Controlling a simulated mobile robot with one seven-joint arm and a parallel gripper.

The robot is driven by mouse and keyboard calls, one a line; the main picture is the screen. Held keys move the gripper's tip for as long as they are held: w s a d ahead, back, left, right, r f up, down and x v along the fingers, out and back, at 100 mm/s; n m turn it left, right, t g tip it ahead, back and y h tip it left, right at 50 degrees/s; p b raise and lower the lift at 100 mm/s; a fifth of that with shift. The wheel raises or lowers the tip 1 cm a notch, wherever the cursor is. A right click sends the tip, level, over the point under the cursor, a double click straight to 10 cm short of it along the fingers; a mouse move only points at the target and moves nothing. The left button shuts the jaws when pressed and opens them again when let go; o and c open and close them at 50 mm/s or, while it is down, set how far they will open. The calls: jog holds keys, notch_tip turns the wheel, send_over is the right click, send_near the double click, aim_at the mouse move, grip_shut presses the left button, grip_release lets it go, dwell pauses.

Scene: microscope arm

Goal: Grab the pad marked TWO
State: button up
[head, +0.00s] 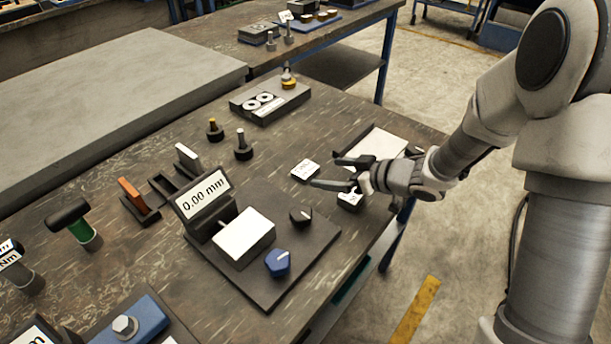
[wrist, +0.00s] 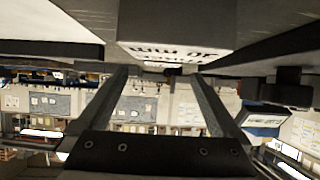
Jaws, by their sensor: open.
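Two small white-topped pads with dark marks lie near my gripper in the head view. One pad (head: 305,170) is just left of the fingers, and the other pad (head: 350,199) is just below them, partly covered. Their marks are too small to read, so I cannot tell which says TWO. My gripper (head: 328,172) is open, reaching left low over the table, with nothing seen between its fingers. In the wrist view, the open fingers (wrist: 157,73) frame the distant room.
A dark base plate (head: 315,238) carries a white block (head: 244,236), a black knob (head: 300,215) and a blue knob (head: 278,262). A 0.00 mm display (head: 204,194) stands behind it. A white-floored tray (head: 374,143) lies by the right table edge, close to my wrist.

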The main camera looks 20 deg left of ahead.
aim_at(307, 169)
jog(key=b+x, duration=0.1)
jog(key=x, duration=0.2)
jog(key=b+x, duration=0.1)
jog(key=x, duration=0.2)
jog(key=shift+s+a+r, duration=0.1)
jog(key=shift+a+r, duration=0.05)
jog(key=shift+a, duration=0.25)
jog(key=shift+r, duration=0.1)
grip_shut()
